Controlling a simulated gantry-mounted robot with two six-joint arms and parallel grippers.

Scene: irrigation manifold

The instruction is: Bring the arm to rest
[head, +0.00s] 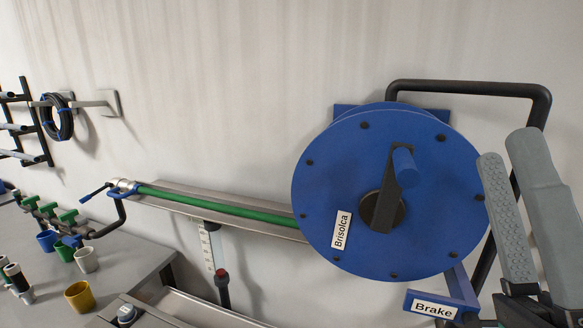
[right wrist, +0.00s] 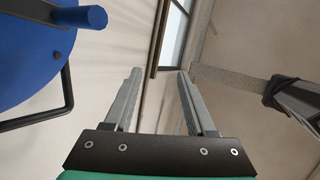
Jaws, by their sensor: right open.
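My right gripper (head: 508,146) is raised at the right edge of the head view, in front of the right side of the blue hose reel (head: 330,190). Its two grey fingers are apart with nothing between them. In the right wrist view the gripper (right wrist: 160,72) is also open and empty, facing bare wall and a window edge. The reel and its crank handle (head: 405,166) show at the upper left of that view (right wrist: 92,17), apart from the fingers. My left gripper is in neither view.
A green hose (head: 215,205) runs along a metal tray from the reel to a valve fitting (head: 124,186). A black frame (head: 470,88) surrounds the reel, with a Brake label (head: 434,308) below. Several cups, including a yellow one (head: 78,296), stand on the grey bench (head: 135,262) at lower left.

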